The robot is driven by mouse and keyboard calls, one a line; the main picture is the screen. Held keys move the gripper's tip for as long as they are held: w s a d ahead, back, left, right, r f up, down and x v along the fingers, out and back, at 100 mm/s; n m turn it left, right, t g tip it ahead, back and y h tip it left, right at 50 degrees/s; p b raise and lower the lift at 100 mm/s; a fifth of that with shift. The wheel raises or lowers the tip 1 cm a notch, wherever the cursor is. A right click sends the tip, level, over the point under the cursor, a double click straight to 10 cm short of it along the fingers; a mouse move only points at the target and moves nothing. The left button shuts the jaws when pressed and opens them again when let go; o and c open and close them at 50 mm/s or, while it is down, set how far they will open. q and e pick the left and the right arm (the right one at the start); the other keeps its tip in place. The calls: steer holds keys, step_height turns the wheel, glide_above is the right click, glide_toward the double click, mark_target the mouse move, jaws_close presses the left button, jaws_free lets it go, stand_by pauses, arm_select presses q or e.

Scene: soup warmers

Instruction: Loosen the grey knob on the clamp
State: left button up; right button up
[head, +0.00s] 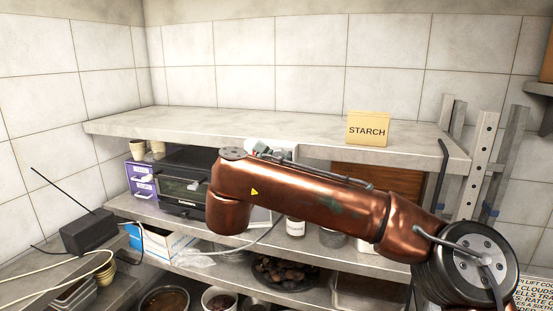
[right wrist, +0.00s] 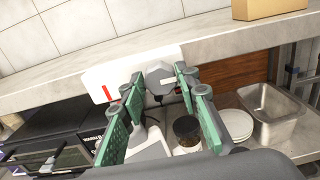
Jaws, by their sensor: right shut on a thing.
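In the right wrist view the grey knob (right wrist: 159,76) is a faceted grey piece in front of a white panel (right wrist: 112,76) with a red mark, just below the upper shelf's edge. My right gripper (right wrist: 157,92) has green-padded fingers on both sides of the knob and is shut on it. A grey body below the knob is partly hidden by the fingers, so the clamp's full shape cannot be told. In the head view my copper right arm covers most of this spot. My left gripper is not in view.
The upper shelf (head: 215,124) carries a yellow STARCH box (head: 367,129). Below stand a black oven (head: 184,185), a dark jar (right wrist: 187,132), white plates (right wrist: 236,124) and a metal pan (right wrist: 270,108). The upper shelf is otherwise mostly bare.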

steer(key=shift+a, duration=0.1)
steer(key=shift+n+b, duration=0.3)
steer(key=shift+b, duration=0.35)
steer(key=n+b, duration=0.1)
steer(key=b, duration=0.1)
steer(key=shift+f+n+b, duration=0.1)
steer(key=shift+n+b, duration=0.2)
steer(key=shift+n, duration=0.1)
steer(key=shift+n+b, duration=0.9)
steer(key=shift+n, duration=0.2)
arm_select(q)
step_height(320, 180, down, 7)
steer(key=b, duration=0.1)
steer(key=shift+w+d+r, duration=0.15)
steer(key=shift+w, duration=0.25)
arm_select(e)
steer(key=shift+a+n, duration=0.1)
steer(key=shift+n, duration=1)
steer(key=shift+r, duration=0.2)
